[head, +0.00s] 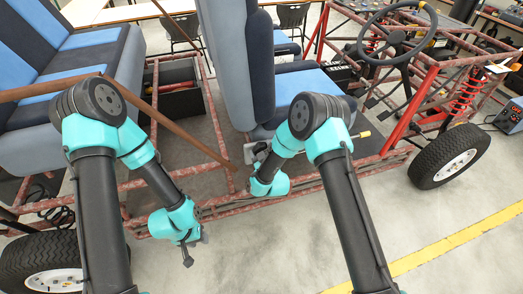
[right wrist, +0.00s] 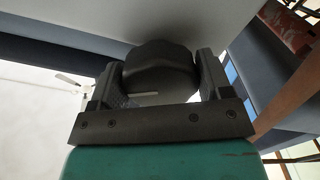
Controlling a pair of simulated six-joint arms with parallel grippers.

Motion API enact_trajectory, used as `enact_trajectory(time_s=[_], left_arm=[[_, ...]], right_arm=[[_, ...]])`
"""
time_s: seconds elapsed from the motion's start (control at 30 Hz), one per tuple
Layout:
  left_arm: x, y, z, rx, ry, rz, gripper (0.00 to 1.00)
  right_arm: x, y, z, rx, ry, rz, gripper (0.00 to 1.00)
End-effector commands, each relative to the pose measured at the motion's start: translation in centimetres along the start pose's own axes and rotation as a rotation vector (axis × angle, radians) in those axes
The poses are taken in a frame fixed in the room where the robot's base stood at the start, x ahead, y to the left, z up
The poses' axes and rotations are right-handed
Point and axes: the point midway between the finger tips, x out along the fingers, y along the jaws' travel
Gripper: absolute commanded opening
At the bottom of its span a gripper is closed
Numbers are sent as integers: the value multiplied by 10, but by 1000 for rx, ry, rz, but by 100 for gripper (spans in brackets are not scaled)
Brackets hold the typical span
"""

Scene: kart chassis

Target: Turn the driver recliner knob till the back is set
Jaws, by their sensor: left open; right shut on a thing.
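The dark, round recliner knob (right wrist: 160,68), with a scalloped edge, sits on the side of the driver seat in the right wrist view. My right gripper (right wrist: 160,80) is shut on it, one finger on each side. In the head view my right gripper (head: 256,152) is at the seat's lower rear corner, and the knob is hard to make out there. The driver seat back (head: 238,65) stands roughly upright behind the blue cushion (head: 300,86). My left gripper (head: 191,252) is open and empty, low beside the frame's side rail, away from the seat.
The rusty red tube frame (head: 215,205) runs along the near side, with a diagonal bar rising behind the driver seat. A blue rear bench (head: 75,50) is at left. The steering wheel (head: 398,32) and front wheel (head: 450,155) are at right. The near floor is clear.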

Motion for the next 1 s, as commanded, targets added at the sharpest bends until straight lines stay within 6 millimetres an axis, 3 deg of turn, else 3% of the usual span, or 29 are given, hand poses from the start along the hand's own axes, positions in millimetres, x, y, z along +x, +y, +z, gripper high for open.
enact_trajectory(time_s=[0.33, 0.37, 0.63, 1.0], left_arm=[[0, 0, 0, 0, 0, 0, 43], [0, 0, 0, 0, 0, 0, 43], [0, 0, 0, 0, 0, 0, 43], [0, 0, 0, 0, 0, 0, 43]], right_arm=[[0, 0, 0, -3, -1, 0, 48], [0, 0, 0, -3, -1, 0, 73], [0, 0, 0, -2, 0, 0, 98], [-5, 0, 0, -2, -1, -1, 98]])
